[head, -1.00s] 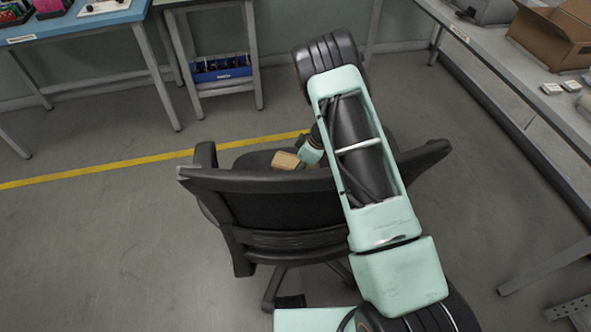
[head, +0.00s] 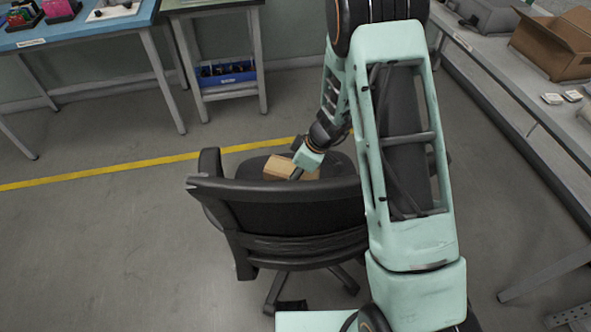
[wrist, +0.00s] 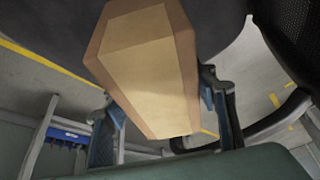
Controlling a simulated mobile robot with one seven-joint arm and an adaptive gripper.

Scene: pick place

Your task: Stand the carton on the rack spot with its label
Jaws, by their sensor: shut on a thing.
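A tan cardboard carton (head: 268,169) is at the seat of the black office chair (head: 275,212), seen over the chair's backrest in the head view. My gripper (head: 299,171) is at the carton's right side there. In the wrist view the carton (wrist: 150,60) fills the upper middle, its plain faces towards the camera. My gripper (wrist: 168,115) is shut on it, with a finger on either side. I cannot tell whether the carton touches the seat. No label on the carton can be made out. I cannot make out the rack spot in either view.
A blue-topped table (head: 75,32) with coloured items stands at upper left. Beside it is a small bench (head: 212,8) with a blue bin (head: 226,73) on its lower shelf. A long grey bench (head: 510,75) at right holds an open cardboard box (head: 556,45). The chair back stands close in front.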

